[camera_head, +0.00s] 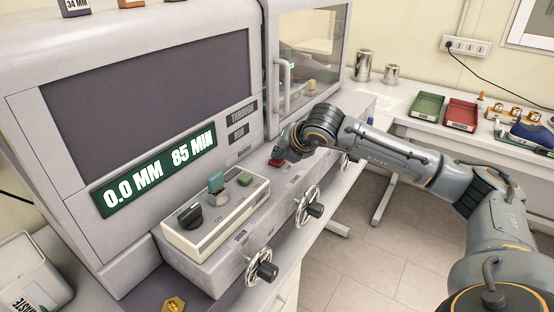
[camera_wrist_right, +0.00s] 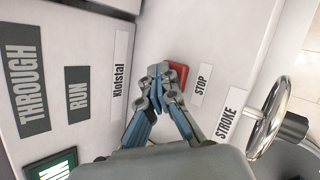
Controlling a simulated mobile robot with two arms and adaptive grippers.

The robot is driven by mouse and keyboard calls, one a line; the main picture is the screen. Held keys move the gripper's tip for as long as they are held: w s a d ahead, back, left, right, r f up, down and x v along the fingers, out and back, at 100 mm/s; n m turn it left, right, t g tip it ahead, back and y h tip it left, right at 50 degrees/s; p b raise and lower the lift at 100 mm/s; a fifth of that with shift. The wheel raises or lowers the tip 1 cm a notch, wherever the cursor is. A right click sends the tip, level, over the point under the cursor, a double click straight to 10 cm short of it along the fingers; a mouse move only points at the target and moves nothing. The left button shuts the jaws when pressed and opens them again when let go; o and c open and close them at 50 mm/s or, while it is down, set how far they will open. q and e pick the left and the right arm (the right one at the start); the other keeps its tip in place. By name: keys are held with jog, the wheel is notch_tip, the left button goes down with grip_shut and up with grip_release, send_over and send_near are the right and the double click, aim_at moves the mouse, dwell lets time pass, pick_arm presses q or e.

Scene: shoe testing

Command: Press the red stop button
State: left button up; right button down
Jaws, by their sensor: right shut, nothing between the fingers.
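The red stop button (camera_wrist_right: 179,72) is a small square red block on the machine's light grey ledge, beside a label reading STOP. In the head view the red button (camera_head: 277,162) shows at the tip of my right gripper (camera_head: 284,154). In the right wrist view my right gripper (camera_wrist_right: 160,72) is shut and empty, its fingertips together just left of the button and partly overlapping its edge. I cannot tell whether they touch it. My left gripper is in neither view.
A control box (camera_head: 215,215) with a black knob, a teal switch and a green button sits left of the stop button. Handwheels (camera_head: 309,205) stick out from the ledge front. A side table (camera_head: 400,112) with green and red trays stands at the right.

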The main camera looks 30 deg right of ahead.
aim_at(279, 161)
dwell(0.3)
jog(key=shift+r, duration=0.9)
jog(key=shift+r+p, duration=1.15)
jog(key=shift+r, duration=1.4)
